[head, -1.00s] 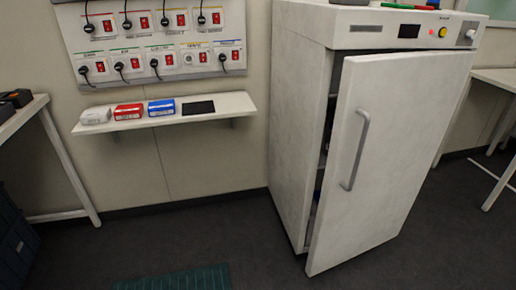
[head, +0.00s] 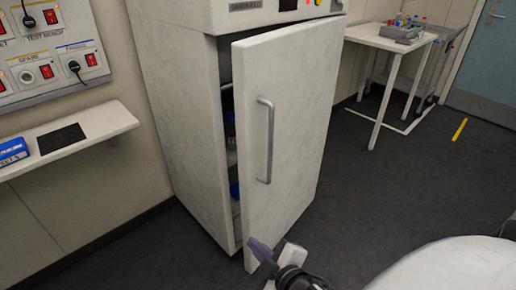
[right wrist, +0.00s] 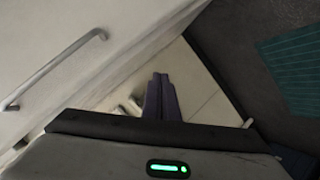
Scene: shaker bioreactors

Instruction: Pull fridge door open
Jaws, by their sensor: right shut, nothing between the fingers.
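The white fridge (head: 183,125) stands against the wall in the head view. Its door (head: 300,115) is ajar, with a dark gap on its left side where shelves and some blue items show. The grey bar handle (head: 268,140) is upright on the door front. My right gripper (head: 262,252) is at the door's lower left corner, below the handle, with its fingers shut and empty. In the right wrist view the shut fingers (right wrist: 160,97) point past the handle (right wrist: 55,70), which lies to the upper left, apart from them. My left gripper is out of view.
A wall shelf (head: 105,122) with a blue box (head: 12,151) is on the left, below a switch panel (head: 45,55). A white table (head: 392,38) with a tray stands at the back right. Dark floor is clear right of the fridge.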

